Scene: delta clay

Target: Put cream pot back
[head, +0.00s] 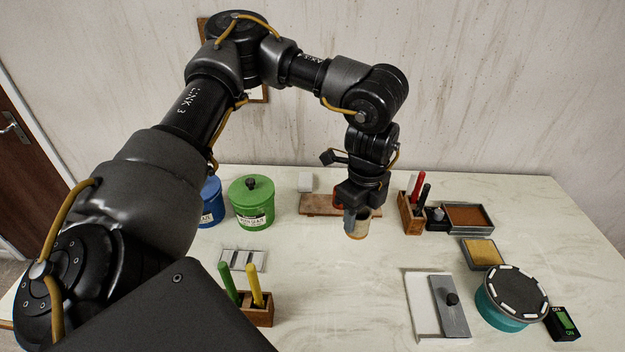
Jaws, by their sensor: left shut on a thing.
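My left gripper (358,208) points down over the back middle of the table and is shut on the cream pot (358,229). The pot is small and pale, with an orange-tan lower part, and looks about upright. The gripper hides its upper part. It is just in front of the right end of a brown wooden board (325,204). I cannot tell whether its base touches the table. Something orange-red shows behind the gripper, mostly hidden. My right gripper is not in view.
Green (251,206) and blue (210,205) canisters stand left of the board. A wooden pen holder (411,219) is close right of the pot. Clay trays, a teal turntable (513,297) and a grey slab tool (446,305) are at right. The table's middle front is clear.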

